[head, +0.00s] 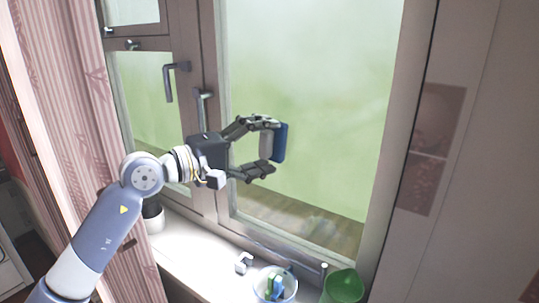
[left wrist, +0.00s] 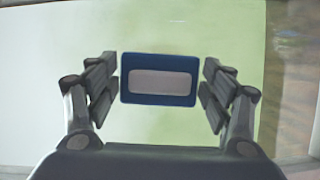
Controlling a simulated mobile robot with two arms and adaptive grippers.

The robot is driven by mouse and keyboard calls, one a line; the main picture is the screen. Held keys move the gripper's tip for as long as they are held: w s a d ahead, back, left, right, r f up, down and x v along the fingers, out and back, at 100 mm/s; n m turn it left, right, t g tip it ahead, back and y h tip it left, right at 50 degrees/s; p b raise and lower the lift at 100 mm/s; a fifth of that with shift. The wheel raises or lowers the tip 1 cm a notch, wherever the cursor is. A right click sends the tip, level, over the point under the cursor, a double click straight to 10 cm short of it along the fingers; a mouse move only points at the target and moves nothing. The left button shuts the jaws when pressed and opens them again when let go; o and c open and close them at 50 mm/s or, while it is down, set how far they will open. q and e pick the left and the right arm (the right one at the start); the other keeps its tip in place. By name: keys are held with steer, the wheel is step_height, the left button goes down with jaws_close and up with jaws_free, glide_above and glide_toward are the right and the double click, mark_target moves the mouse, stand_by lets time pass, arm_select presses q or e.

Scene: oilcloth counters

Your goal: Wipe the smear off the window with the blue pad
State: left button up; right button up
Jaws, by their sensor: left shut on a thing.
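The window (head: 310,70) has a large pane with a pale green, hazy look. I cannot make out a distinct smear on it. My left gripper (head: 268,147) is in front of this pane, shut on the blue pad (head: 281,142) by its pale grey block. The pad's blue face is upright and turned to the glass; whether it touches cannot be told. In the left wrist view the blue pad (left wrist: 158,98) sits between the fingers, its pale block (left wrist: 159,83) toward me. My right gripper is not in view.
Window handles (head: 170,82) stick out left of the pane. A pink curtain (head: 75,110) hangs at the left. On the sill stand a white pot (head: 154,222), a clear bowl (head: 290,290) with blue and green things, and a green cup (head: 343,288).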

arm_select(q)
steer(key=shift+r, duration=0.95)
steer(key=shift+s+d, duration=0.55)
steer(key=shift+d, duration=0.2)
steer(key=shift+s+d, duration=0.55)
steer(key=shift+d, duration=0.2)
steer(key=shift+s+d+b, duration=0.25)
steer(key=shift+s+d, duration=0.3)
steer(key=shift+d, duration=0.25)
steer(key=shift+s+d+b, duration=0.2)
steer(key=shift+s+d, duration=0.35)
steer(key=shift+d, duration=0.2)
steer(key=shift+s+d+f+b, duration=0.15)
steer(key=shift+s+d+b, duration=0.45)
steer(key=shift+d, duration=0.25)
steer(key=shift+s+d, duration=0.45)
steer(key=shift+d, duration=0.1)
steer(key=s+a+b, duration=0.1)
steer(key=s+b, duration=0.1)
steer(key=s+a+b, duration=0.2)
steer(key=shift+s+a, duration=0.2)
steer(key=shift+s, duration=0.2)
